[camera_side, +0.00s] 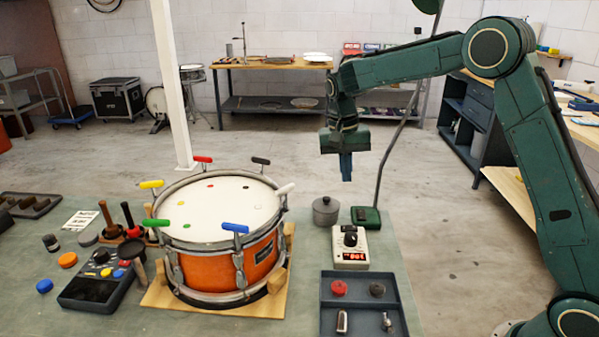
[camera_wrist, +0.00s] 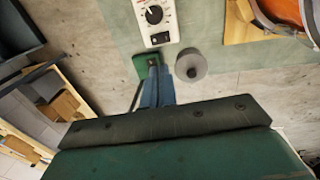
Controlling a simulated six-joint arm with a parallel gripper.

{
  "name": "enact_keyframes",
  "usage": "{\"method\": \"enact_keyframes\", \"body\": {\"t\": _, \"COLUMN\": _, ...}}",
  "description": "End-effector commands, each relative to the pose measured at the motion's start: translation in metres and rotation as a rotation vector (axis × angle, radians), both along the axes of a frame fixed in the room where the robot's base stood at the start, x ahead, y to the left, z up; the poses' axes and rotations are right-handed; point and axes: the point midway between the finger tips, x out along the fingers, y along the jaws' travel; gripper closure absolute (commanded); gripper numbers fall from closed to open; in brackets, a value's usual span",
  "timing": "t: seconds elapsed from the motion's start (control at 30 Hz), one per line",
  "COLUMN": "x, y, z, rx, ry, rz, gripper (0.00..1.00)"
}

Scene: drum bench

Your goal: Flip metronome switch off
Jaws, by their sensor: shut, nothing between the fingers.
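The metronome (camera_side: 350,249) is a pale box with a black dial and a lit red display on the bench, right of the drum. It also shows at the top of the wrist view (camera_wrist: 146,26), where a small dark part (camera_wrist: 160,38), perhaps the switch, lies at its end nearest my gripper. I cannot tell which way it is set. My gripper (camera_side: 346,178) is shut and empty, pointing down, well above and behind the metronome. In the wrist view its fingers (camera_wrist: 156,75) appear just below the green lamp base.
A green lamp base (camera_side: 366,217) with a tall stem (camera_side: 392,150) stands behind the metronome. A grey lidded pot (camera_side: 326,211) is beside it. The orange drum (camera_side: 243,268) is to the left. A dark tray (camera_side: 363,322) with small items lies in front.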

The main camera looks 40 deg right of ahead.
Motion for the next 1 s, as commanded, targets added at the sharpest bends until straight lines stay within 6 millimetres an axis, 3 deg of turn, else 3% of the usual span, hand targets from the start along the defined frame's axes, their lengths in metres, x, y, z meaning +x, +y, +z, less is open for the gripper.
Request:
{"method": "enact_keyframes", "body": {"t": 0.17, "x": -0.009, "y": -0.007, "z": 0.001, "rx": 0.000, "ry": 0.000, "rz": -0.002, "gripper": 1.00}}
{"method": "enact_keyframes", "body": {"t": 0.63, "x": -0.009, "y": -0.007, "z": -0.003, "rx": -0.001, "ry": 0.001, "rz": -0.002, "gripper": 1.00}}
{"method": "enact_keyframes", "body": {"t": 1.0, "x": -0.013, "y": -0.010, "z": -0.040, "rx": 0.000, "ry": 0.004, "rz": -0.001, "gripper": 1.00}}
